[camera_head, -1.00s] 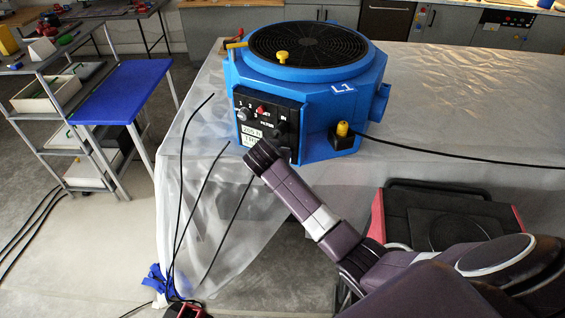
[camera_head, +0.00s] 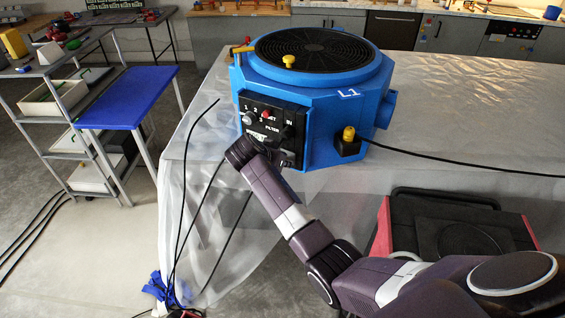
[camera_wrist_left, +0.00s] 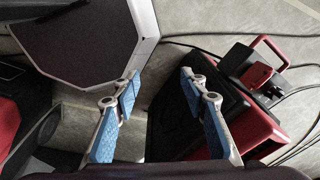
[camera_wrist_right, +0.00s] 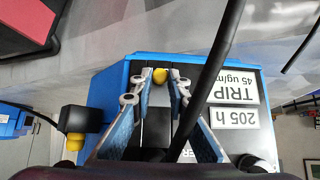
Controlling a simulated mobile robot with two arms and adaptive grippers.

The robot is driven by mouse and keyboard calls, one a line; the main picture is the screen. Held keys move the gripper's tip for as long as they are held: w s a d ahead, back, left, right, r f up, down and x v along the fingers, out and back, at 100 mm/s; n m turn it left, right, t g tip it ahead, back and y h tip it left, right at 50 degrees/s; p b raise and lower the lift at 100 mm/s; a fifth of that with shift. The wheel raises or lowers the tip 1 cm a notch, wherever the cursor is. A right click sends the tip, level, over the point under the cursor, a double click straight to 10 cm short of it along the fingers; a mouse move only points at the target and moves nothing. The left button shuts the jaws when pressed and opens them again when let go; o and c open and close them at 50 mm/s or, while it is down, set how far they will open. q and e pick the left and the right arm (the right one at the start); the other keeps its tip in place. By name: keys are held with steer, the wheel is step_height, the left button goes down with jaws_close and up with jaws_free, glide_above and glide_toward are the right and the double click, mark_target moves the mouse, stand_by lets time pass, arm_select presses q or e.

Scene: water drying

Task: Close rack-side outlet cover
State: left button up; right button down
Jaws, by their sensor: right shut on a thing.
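A blue machine (camera_head: 335,125) with a round black top grille stands on the plastic-covered table. Its black control panel (camera_head: 262,112) faces the rack side. A blue round outlet stub (camera_head: 389,108) sticks out on its right. A yellow bar (camera_head: 243,49) shows at its upper left edge. I cannot make out a rack-side outlet cover. My right gripper (camera_wrist_right: 161,78) is at the panel, its fingertips close together around a small yellow piece (camera_wrist_right: 160,75); the arm hides its tips in the head view. My left gripper (camera_wrist_left: 160,82) is open and empty above the floor.
A grey rack (camera_head: 55,95) and a blue-topped stand (camera_head: 130,97) are at the left. A black cable runs right from a yellow-capped black box (camera_head: 348,145). A red and black case (camera_head: 460,235) stands below the table. Cables cross the floor in the left wrist view.

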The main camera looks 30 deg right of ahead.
steer(key=c, duration=2.2)
jaws_free()
steer(key=shift+o, duration=0.2)
steer(key=shift+d+f, duration=0.1)
steer(key=v, duration=1.2)
steer(key=shift+w, duration=0.1)
